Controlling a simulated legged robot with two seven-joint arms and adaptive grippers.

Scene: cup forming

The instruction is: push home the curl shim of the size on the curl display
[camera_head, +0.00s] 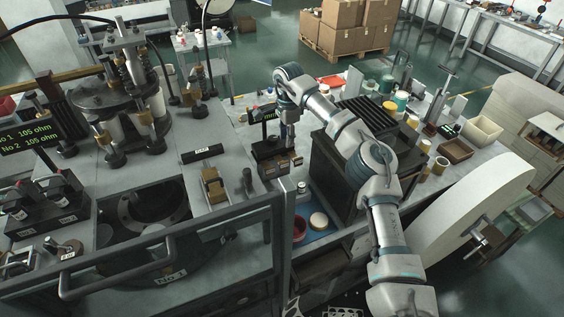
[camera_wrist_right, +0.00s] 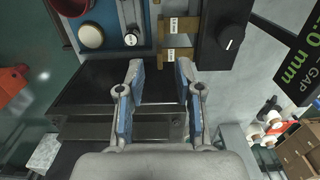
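The curl display (camera_wrist_right: 300,65) is at the right edge of the wrist view. Its green text is cut off and shows "GAP" and ".0 mm"; the leading figure is not clear. Brass shims (camera_wrist_right: 176,47) with small white labels sit in a dark holder at the top of the wrist view; the labels are too small to read surely. The dark station with brass parts (camera_head: 279,165) stands in the middle of the head view. My right gripper (camera_wrist_right: 159,70) is open and empty, with the shims just beyond its right fingertip. In the head view it (camera_head: 290,140) points down over the station. My left gripper is out of view.
A blue tray (camera_head: 318,236) with a red cup and a pale round piece lies in front of the station. A dark box (camera_head: 338,180) stands right of it. A brass clamp (camera_head: 213,185) and a round machine (camera_head: 120,105) are on the left bench. Several jars stand right of my arm.

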